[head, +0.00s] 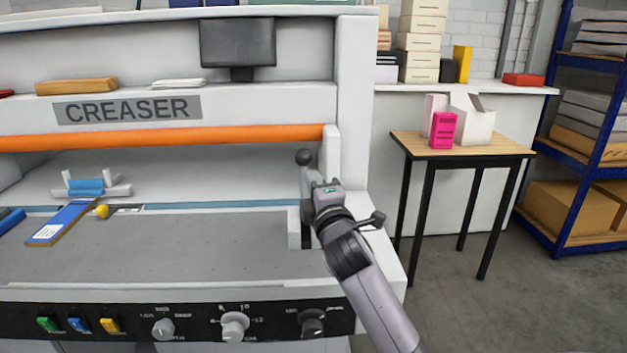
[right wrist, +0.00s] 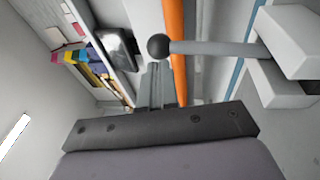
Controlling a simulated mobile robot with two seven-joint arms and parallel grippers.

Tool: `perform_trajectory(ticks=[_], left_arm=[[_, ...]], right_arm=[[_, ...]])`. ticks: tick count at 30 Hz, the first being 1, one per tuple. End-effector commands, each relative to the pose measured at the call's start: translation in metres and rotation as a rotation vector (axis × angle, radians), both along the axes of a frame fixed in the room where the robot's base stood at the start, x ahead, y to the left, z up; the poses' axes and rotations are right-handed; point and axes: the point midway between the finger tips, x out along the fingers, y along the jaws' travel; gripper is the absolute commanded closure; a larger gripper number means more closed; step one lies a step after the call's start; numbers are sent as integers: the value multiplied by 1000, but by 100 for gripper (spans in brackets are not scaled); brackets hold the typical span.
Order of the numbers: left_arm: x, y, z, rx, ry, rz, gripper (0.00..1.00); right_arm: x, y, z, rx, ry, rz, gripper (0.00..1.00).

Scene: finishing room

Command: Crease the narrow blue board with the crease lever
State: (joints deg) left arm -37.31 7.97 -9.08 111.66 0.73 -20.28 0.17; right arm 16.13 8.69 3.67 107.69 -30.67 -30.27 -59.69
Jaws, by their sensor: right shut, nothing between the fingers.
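The crease lever shows as a dark ball knob (head: 304,157) on a short grey rod at the right end of the creaser bed. In the right wrist view the knob (right wrist: 158,46) and its rod (right wrist: 215,48) run to a white block. My right gripper (head: 310,185) is shut and empty, just beside the lever; in the wrist view its fingertips (right wrist: 157,70) point at the knob with what looks like a small gap. A narrow blue board (head: 68,215) with a white label lies at the left of the bed, beside a yellow knob (head: 102,211). My left gripper is out of view.
The grey creaser bed (head: 180,250) is clear in its middle and right. An orange bar (head: 170,137) crosses above it. The machine's white right post (head: 354,120) stands close to my gripper. A side table (head: 465,152) with boxes is at the right.

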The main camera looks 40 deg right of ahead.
Motion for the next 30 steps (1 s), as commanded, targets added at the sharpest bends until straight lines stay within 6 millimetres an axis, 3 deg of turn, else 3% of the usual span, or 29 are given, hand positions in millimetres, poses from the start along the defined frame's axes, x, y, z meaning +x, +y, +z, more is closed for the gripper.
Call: perform_trajectory(ticks=[9, 15, 27, 30], left_arm=[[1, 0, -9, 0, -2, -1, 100], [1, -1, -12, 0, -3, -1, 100], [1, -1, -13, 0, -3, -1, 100], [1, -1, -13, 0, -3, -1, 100]], right_arm=[[-56, 22, -14, 2, 1, 3, 100], [-80, 30, -18, 2, 1, 2, 100], [-90, 34, -20, 6, 3, 3, 100], [-94, 35, -34, 71, 36, 8, 100]])
